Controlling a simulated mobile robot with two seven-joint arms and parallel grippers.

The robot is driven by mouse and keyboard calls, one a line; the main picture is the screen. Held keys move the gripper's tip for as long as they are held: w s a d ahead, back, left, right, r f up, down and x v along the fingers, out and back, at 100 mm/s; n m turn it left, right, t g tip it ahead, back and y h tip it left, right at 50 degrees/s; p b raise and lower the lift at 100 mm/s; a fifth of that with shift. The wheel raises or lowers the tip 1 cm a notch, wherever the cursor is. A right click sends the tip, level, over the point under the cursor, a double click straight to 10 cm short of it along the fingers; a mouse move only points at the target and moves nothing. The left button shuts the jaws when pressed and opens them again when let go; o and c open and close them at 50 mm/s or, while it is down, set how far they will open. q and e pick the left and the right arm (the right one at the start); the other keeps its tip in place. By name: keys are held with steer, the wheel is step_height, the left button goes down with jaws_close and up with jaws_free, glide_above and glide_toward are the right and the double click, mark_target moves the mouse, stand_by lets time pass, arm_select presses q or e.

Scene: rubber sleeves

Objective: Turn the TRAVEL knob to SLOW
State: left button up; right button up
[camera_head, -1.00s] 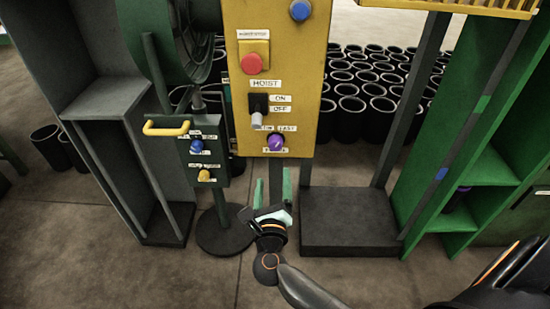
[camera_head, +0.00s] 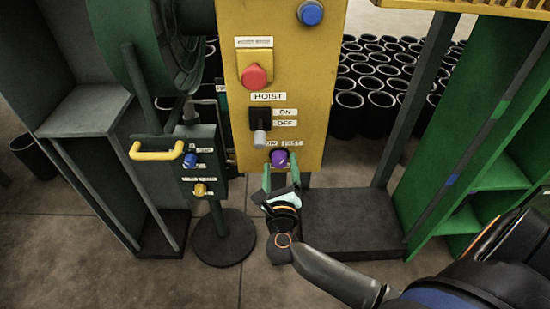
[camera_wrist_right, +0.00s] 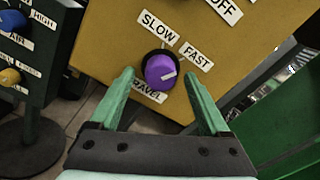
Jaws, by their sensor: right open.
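The purple TRAVEL knob (camera_head: 279,158) sits low on the yellow control panel (camera_head: 228,120). In the right wrist view the knob (camera_wrist_right: 160,70) has a white mark pointing right, toward the FAST label (camera_wrist_right: 196,56). The SLOW label (camera_wrist_right: 158,28) is above the knob, and the TRAVEL label (camera_wrist_right: 148,91) is below it, partly covered. My right gripper (camera_head: 280,174) is open with its green fingers just below the knob in the head view. In the right wrist view its fingertips (camera_wrist_right: 159,78) appear either side of the knob, with gaps; contact is not visible. My left gripper is not in view.
The HOIST switch (camera_head: 261,138) is just above the knob, with a red button (camera_head: 254,76) higher up. A dark green box (camera_head: 206,178) with blue and yellow knobs and a yellow handle (camera_head: 156,154) stands left. Green shelving (camera_head: 478,130) stands right.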

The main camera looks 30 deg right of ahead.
steer(key=shift+w+d, duration=0.1)
jaws_close()
stand_by(0.8)
